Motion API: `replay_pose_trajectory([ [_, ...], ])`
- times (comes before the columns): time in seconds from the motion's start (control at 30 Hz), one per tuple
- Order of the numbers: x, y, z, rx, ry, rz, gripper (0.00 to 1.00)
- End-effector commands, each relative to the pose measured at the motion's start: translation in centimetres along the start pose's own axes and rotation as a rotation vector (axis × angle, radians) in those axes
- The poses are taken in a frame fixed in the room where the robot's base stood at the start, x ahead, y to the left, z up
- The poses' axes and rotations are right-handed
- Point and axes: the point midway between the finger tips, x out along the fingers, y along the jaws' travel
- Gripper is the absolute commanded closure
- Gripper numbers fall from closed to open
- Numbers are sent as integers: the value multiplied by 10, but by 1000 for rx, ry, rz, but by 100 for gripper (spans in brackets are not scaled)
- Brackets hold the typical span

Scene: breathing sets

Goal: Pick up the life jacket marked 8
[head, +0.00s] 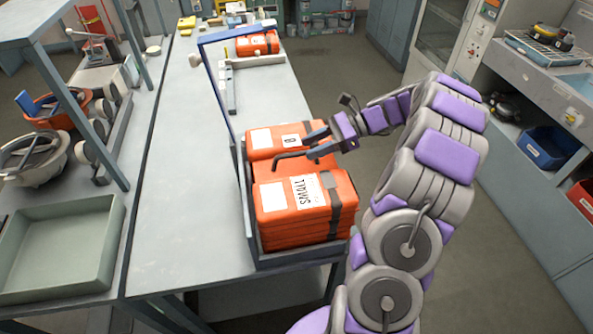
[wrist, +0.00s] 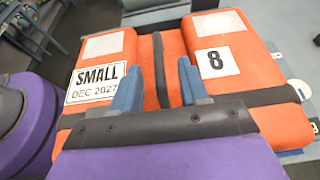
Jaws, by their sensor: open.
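A blue frame (head: 212,72) stands at the crate's back left corner. Another orange jacket (head: 258,43) lies farther back on the table (head: 185,150). A green-grey tray (head: 62,240) stands on the left. The table left of the crate is clear.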

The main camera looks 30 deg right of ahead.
Motion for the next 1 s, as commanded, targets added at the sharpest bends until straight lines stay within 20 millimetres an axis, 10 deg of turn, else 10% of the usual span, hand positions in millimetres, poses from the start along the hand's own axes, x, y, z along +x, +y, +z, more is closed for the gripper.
replay_pose_trajectory([
  [0.73,53,0,-1,1,-3,1,56],
  [1.0,53,0,-1,1,-3,1,81],
])
